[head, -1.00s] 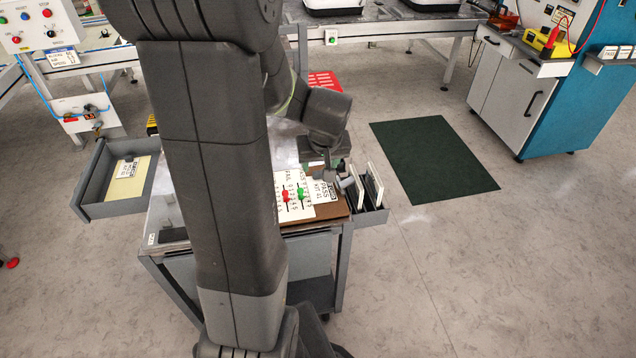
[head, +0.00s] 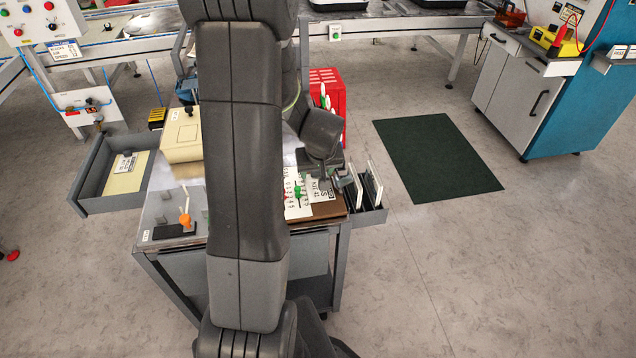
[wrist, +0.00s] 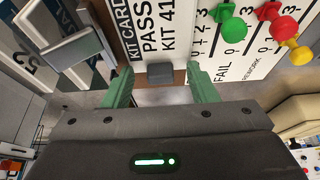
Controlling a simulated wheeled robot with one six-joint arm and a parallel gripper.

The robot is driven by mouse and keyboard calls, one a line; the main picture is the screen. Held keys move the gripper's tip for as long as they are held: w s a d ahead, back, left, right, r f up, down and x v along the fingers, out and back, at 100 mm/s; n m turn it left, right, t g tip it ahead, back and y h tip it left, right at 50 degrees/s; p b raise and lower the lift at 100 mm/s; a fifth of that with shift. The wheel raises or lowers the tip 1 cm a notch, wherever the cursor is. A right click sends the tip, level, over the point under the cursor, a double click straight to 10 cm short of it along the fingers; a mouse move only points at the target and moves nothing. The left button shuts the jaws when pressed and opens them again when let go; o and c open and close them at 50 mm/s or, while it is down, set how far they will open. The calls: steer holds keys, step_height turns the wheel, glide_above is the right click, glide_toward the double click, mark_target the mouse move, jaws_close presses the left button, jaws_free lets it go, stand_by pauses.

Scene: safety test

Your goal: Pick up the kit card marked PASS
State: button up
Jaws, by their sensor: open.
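The white PASS kit card (wrist: 150,28) lies on the tabletop, printed KIT CARD, PASS, KIT 41. In the head view the card (head: 322,190) is partly covered by my gripper. A dark grey block (wrist: 160,74) sits at the card's near edge in the wrist view. My gripper (wrist: 160,88) is open, its two green fingers to the left and right of this block with space on both sides. Nothing is held. I cannot tell how high the fingertips are above the table.
A board (wrist: 240,42) marked FAIL and REWORK, with green, red and yellow pegs, is right of the card. A rack (head: 372,216) with upright white panels is on the table's right side. An open drawer (head: 88,196) juts out left. A beige box (head: 181,135) stands behind.

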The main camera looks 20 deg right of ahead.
steer(key=c, duration=1)
steer(key=shift+c, duration=0.2)
